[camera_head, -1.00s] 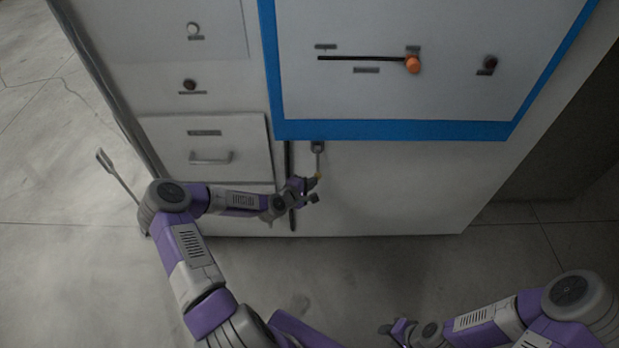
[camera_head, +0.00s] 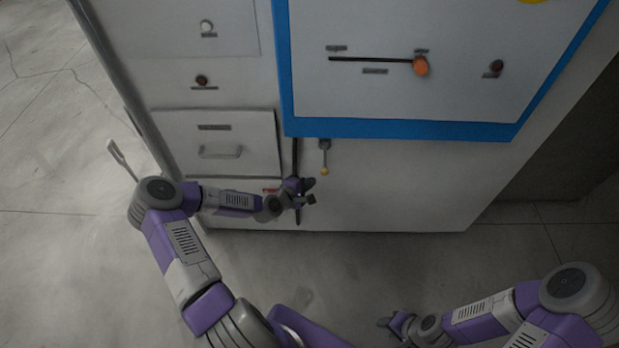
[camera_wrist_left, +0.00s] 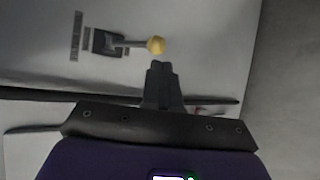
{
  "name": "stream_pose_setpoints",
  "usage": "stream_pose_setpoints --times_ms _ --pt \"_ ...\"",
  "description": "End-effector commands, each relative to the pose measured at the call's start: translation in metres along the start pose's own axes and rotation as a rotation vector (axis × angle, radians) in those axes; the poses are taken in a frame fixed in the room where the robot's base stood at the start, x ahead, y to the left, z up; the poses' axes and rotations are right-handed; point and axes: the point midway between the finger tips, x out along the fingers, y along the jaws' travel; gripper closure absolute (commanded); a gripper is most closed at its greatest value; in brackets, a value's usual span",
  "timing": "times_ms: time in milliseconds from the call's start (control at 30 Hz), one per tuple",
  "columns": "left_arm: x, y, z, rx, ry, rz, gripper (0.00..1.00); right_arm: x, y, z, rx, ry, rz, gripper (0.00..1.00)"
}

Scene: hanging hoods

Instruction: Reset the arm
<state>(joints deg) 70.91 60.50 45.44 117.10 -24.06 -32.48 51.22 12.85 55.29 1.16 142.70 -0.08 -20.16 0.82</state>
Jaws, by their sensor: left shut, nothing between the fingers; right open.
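My left gripper (camera_head: 310,191) is in front of the lower cabinet face, just below a small lever with a yellow knob (camera_head: 324,170). In the left wrist view the shut fingers (camera_wrist_left: 160,66) show with nothing between them. The yellow ball knob (camera_wrist_left: 156,45) is just past the fingertips there, and a small gap seems to lie between them. My right gripper (camera_head: 385,324) is at the lower right, over the floor, away from the cabinet, and it is open and empty.
A blue-framed panel (camera_head: 400,128) holds a slot with an orange knob (camera_head: 421,66) and a dark knob (camera_head: 496,66). A drawer with a handle (camera_head: 220,153) is at left. A dark vertical bar (camera_head: 296,160) runs beside the lever. Floor in front is clear.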

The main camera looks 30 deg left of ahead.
Motion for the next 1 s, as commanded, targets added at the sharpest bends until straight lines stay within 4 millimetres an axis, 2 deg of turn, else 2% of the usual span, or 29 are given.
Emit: stream_pose_setpoints --times_ms 33,200,400,567,833,933,1000 --pt "-0.016 -0.001 -0.002 -0.003 0.004 -0.003 1.00 -0.006 -0.002 0.000 0.001 0.000 0.000 0.57" --pt "-0.053 -0.008 -0.001 -0.002 0.003 -0.002 1.00 -0.014 -0.005 0.000 0.001 0.001 0.000 0.57" --pt "-0.082 -0.014 -0.002 -0.002 0.002 -0.001 1.00 -0.019 -0.007 0.001 0.001 0.001 0.000 0.57" --pt "-0.091 -0.017 -0.001 -0.001 0.001 -0.001 1.00 -0.021 -0.007 0.001 0.001 0.000 0.000 0.57" --pt "-0.090 -0.018 0.002 0.004 -0.005 -0.006 1.00 -0.020 -0.007 0.001 0.001 0.000 0.000 0.57" --pt "-0.085 -0.029 0.019 0.036 -0.042 -0.047 1.00 -0.020 -0.007 0.001 0.001 0.000 0.000 0.57" --pt "-0.079 -0.044 0.042 0.083 -0.091 -0.103 1.00 -0.020 -0.007 0.001 0.001 0.000 0.000 0.57"
